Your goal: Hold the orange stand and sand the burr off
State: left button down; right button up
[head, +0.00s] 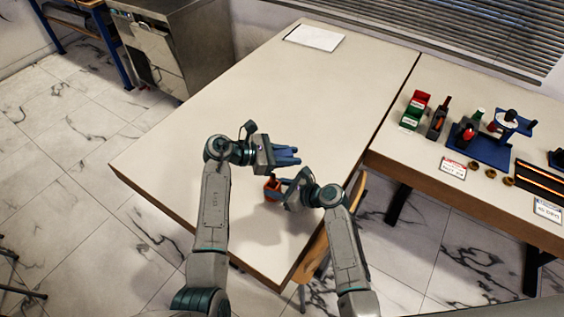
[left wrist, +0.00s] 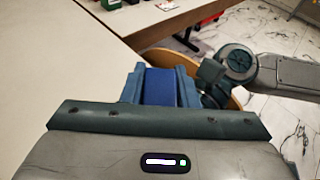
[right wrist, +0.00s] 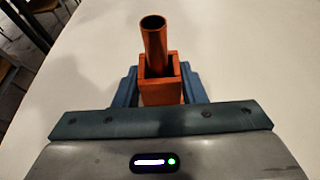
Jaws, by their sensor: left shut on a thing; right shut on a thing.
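The orange stand (head: 272,193) is a square open-topped box on the near part of the table. It shows in the right wrist view (right wrist: 161,94), with a copper-orange tube (right wrist: 154,42) standing up out of its opening. My right gripper (head: 282,184) is shut on the stand, a finger on either side. My left gripper (head: 287,156) is above the table, beyond the stand and apart from it. It is shut on a blue block (left wrist: 160,87), seen between its fingers in the left wrist view. I cannot make out a burr on the tube.
A white sheet (head: 314,38) lies at the table's far end; the table (head: 230,90) between is clear. A second table at right holds red and green bins (head: 415,110), a blue fixture (head: 490,150) and small brass rings (head: 490,174). A wooden chair (head: 318,250) stands at the table's right edge.

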jog(key=o, duration=1.1)
jog(key=v, duration=1.2)
jog(key=shift+s, duration=0.1)
